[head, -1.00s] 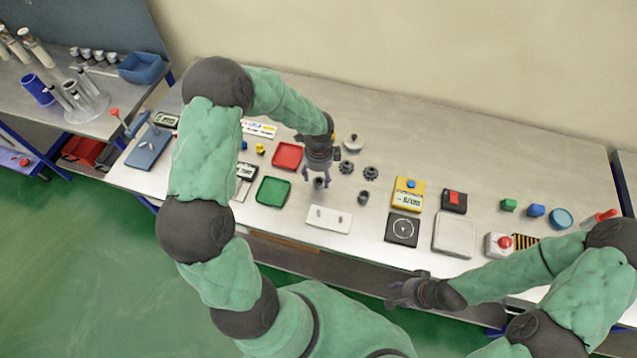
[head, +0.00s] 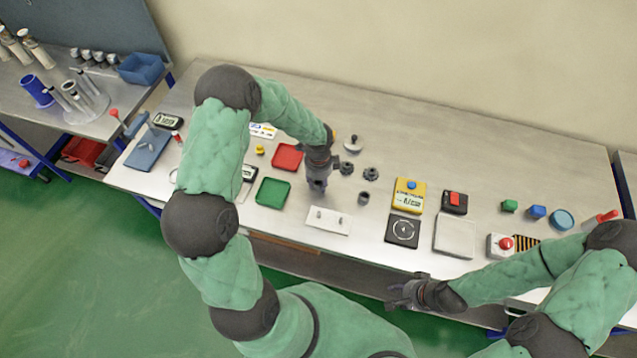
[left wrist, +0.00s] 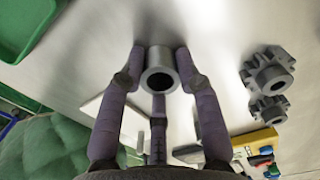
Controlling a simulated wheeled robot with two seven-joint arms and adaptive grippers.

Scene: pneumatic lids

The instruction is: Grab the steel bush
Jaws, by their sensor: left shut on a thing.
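The steel bush (left wrist: 160,72) is a short grey tube with a round bore, seen between the fingers in the left wrist view. My left gripper (head: 317,186) is shut on it over the bench, its fingers touching the bush's sides. In the head view the fingers mostly hide the bush, and I cannot tell whether it is clear of the bench top. A similar dark grey bush-like part (head: 363,198) stands to the right of my left gripper. My right gripper (head: 399,292) is empty with fingers spread, in front of the bench's front edge.
Two dark gears (head: 371,174) (head: 346,168) lie to the right. A white plate with small pegs (head: 341,222) lies in front. A green tray (head: 273,193) and a red tray (head: 287,157) are to the left.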

